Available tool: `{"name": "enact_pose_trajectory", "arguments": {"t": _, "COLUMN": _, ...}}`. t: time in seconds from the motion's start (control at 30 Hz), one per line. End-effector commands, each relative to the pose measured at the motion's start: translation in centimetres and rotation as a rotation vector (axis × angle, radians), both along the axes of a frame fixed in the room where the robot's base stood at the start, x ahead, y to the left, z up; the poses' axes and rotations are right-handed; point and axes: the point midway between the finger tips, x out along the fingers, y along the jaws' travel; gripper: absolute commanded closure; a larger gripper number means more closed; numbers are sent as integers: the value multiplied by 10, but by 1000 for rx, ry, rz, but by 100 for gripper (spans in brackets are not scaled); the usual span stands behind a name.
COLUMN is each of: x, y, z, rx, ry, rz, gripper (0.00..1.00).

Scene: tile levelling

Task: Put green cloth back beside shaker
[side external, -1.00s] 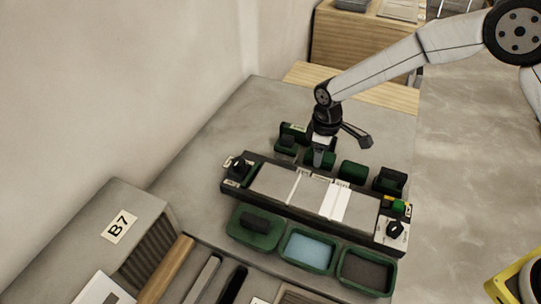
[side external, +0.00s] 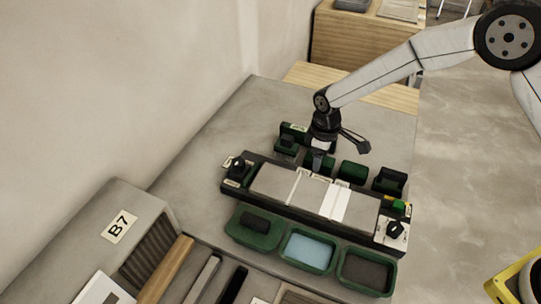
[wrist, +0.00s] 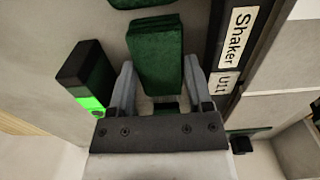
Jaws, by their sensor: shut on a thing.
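The green cloth (wrist: 155,60) is a dark green folded pad, seen between the two fingers of my gripper (wrist: 158,88) in the wrist view. My gripper is shut on it. In the side view my gripper (side external: 318,162) points down at the far long edge of the shaker (side external: 272,184), low among a row of green pieces. The cloth is mostly hidden there by the fingers. The shaker's label (wrist: 235,45) shows right of the cloth in the wrist view, with a gap between. I cannot tell whether the cloth touches the table.
A dark box with a lit green face (wrist: 90,98) stands close to my left finger in the wrist view. Green holders (side external: 352,172) stand along the shaker's far side. A blue-filled tray (side external: 308,250) and other trays line its near side. Bare bench (side external: 215,140) lies to the left.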

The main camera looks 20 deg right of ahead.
Motion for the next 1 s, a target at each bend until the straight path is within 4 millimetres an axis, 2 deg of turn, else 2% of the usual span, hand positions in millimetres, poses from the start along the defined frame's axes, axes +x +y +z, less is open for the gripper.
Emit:
{"name": "enact_pose_trajectory", "arguments": {"t": 0.47, "x": 0, "y": 0, "z": -1, "rx": 0, "ry": 0, "rz": 0, "gripper": 92}}
{"name": "enact_pose_trajectory", "arguments": {"t": 0.5, "x": 0, "y": 0, "z": -1, "rx": 0, "ry": 0, "rz": 0, "gripper": 22}}
{"name": "enact_pose_trajectory", "arguments": {"t": 0.57, "x": 0, "y": 0, "z": -1, "rx": 0, "ry": 0, "rz": 0, "gripper": 3}}
{"name": "enact_pose_trajectory", "arguments": {"t": 0.6, "x": 0, "y": 0, "z": -1, "rx": 0, "ry": 0, "rz": 0, "gripper": 0}}
{"name": "enact_pose_trajectory", "arguments": {"t": 1.0, "x": 0, "y": 0, "z": 0, "rx": 0, "ry": 0, "rz": 0, "gripper": 0}}
